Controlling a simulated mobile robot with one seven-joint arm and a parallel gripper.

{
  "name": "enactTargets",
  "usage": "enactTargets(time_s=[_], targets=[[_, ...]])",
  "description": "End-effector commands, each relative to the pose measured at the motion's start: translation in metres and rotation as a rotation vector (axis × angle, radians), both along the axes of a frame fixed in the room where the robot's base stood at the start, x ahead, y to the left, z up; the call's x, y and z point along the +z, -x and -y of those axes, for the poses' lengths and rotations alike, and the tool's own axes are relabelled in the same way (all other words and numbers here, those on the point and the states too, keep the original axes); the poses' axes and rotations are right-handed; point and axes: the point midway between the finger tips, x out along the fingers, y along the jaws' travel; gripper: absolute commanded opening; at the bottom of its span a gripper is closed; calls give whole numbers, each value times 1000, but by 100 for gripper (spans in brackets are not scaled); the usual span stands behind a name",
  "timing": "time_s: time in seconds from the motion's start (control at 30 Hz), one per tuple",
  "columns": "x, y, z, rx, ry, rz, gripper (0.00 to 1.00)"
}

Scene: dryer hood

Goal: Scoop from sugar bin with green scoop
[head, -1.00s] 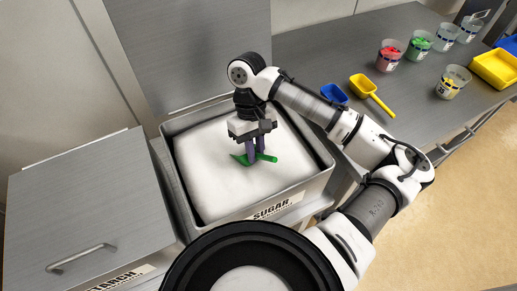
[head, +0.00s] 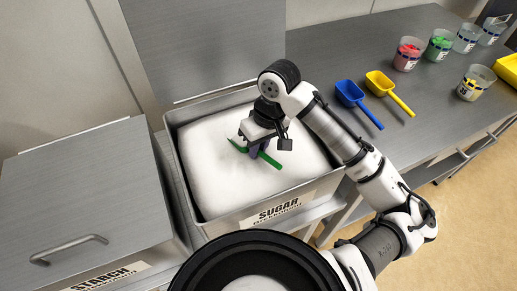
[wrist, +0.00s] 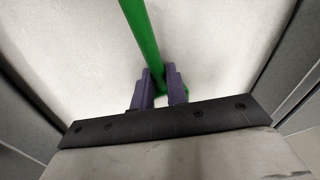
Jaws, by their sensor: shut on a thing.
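The sugar bin (head: 188,204) is open, with its label on the front, and holds a heap of white sugar (head: 212,185). My gripper (head: 262,148) is over the sugar, pointing down. Its purple fingers are shut on the green scoop (head: 271,160). The scoop's handle runs toward the lower right in the head view, and a green part shows left of the fingers. In the wrist view the green handle (wrist: 141,32) runs up from between the fingers. The scoop's bowl is mostly hidden, and I cannot tell how far it is in the sugar.
The closed starch bin (head: 85,190) stands left of the sugar bin. A blue scoop (head: 350,93) and a yellow scoop (head: 380,83) lie on the steel counter (head: 330,55) at right. Several clear cups, including a red-filled cup (head: 407,54), stand farther right, near a yellow tray (head: 508,68).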

Motion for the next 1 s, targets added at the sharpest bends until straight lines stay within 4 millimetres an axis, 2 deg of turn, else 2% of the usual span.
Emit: enactTargets(time_s=[0.03, 0.43, 0.67, 0.73, 1.0], targets=[[-5, 0, 0, -2, -15, 17, 0], [-12, 2, 1, -2, -111, 143, 0], [4, 10, 8, -3, -173, 226, 0], [14, 10, 8, -2, -174, 228, 0], [33, 11, 8, 0, -177, 230, 0]])
